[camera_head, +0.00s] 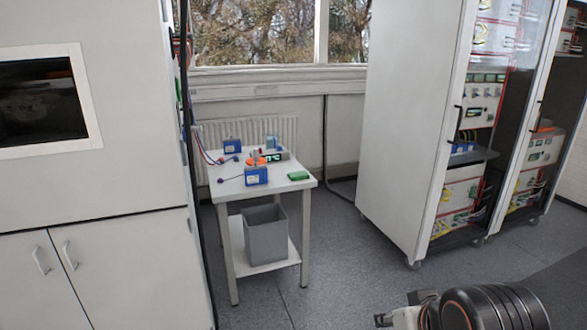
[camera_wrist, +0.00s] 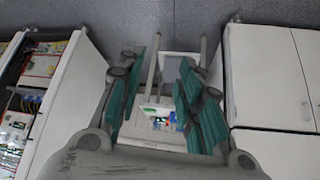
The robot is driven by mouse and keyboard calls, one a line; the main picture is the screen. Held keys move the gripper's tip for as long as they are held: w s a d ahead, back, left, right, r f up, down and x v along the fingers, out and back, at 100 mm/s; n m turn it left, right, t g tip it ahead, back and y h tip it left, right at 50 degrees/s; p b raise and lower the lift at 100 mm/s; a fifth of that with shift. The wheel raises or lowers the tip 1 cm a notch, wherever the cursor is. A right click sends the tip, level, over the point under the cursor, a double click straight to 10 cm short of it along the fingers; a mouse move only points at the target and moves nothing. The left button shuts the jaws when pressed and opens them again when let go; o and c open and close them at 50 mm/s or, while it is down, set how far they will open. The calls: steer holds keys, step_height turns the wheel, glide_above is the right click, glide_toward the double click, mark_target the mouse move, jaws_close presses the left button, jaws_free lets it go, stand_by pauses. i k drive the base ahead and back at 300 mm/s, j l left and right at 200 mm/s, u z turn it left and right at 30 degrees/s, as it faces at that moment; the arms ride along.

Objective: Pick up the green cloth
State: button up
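A small, flat green item, which I take as the green cloth (camera_head: 299,175), lies on the white table (camera_head: 303,186) near its front right corner in the head view. My gripper (camera_wrist: 168,62) shows in the wrist view with its two teal-padded fingers apart and nothing between them. The table shows beyond the fingers in the wrist view (camera_wrist: 153,142), well away from my gripper. Small coloured things on it are too blurred there to pick out the cloth.
Blue boxes (camera_head: 256,176) and an orange round thing (camera_head: 256,161) share the tabletop with cables. A grey bin (camera_head: 265,236) stands on the lower shelf. White cabinets stand left (camera_head: 100,250) and right (camera_head: 405,130). The floor (camera_head: 335,255) before the table is clear.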

mark_target(303, 175)
steer(key=i+z, duration=0.1)
steer(key=i, duration=2.1)
steer(key=i+l+u, duration=0.1)
steer(key=i, duration=0.95)
